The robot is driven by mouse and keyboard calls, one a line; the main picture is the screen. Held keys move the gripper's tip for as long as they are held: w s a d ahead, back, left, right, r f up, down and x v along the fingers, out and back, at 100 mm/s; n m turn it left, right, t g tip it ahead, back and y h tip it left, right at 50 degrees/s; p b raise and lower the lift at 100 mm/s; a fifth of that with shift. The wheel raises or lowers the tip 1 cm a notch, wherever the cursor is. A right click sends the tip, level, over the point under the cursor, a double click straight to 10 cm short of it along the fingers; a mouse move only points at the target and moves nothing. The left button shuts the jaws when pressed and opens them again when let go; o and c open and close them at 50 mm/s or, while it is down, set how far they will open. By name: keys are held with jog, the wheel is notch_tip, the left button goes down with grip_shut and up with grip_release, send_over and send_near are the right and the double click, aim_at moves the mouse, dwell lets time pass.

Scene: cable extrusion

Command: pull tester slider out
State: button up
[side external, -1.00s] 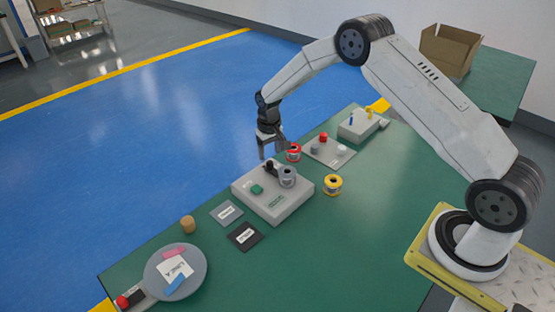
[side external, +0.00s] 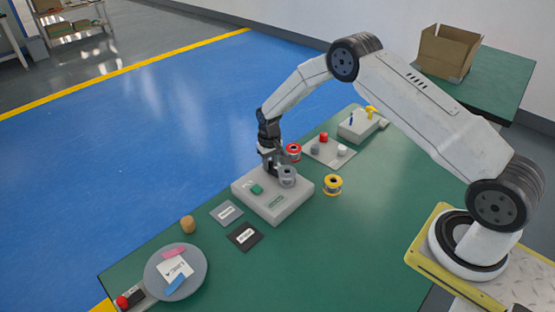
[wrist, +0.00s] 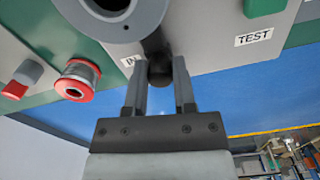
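The tester is a grey box (side external: 268,205) on the green table, with a grey spool (side external: 287,177) on top. In the wrist view, the slider's dark round knob (wrist: 160,73) sticks out by the "IN" label, below the grey round spool (wrist: 112,14). My gripper (wrist: 160,80) has one finger on each side of the knob, appearing to touch it. In the side view my gripper (side external: 271,172) is down at the back of the tester, and the spool partly hides the fingertips. The slider's shaft is mostly hidden.
A red spool (side external: 293,152) stands close behind my gripper, a yellow spool (side external: 333,184) right of the tester. A green button (side external: 256,189) sits on the tester. Flat plates (side external: 244,236) and a round tray (side external: 196,283) lie front left.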

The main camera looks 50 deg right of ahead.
grip_shut()
dwell(1.0)
jog(key=shift+w+r, duration=0.1)
jog(key=shift+w, duration=1.55)
jog(key=o, duration=0.7)
grip_release()
jog(key=shift+o, duration=0.2)
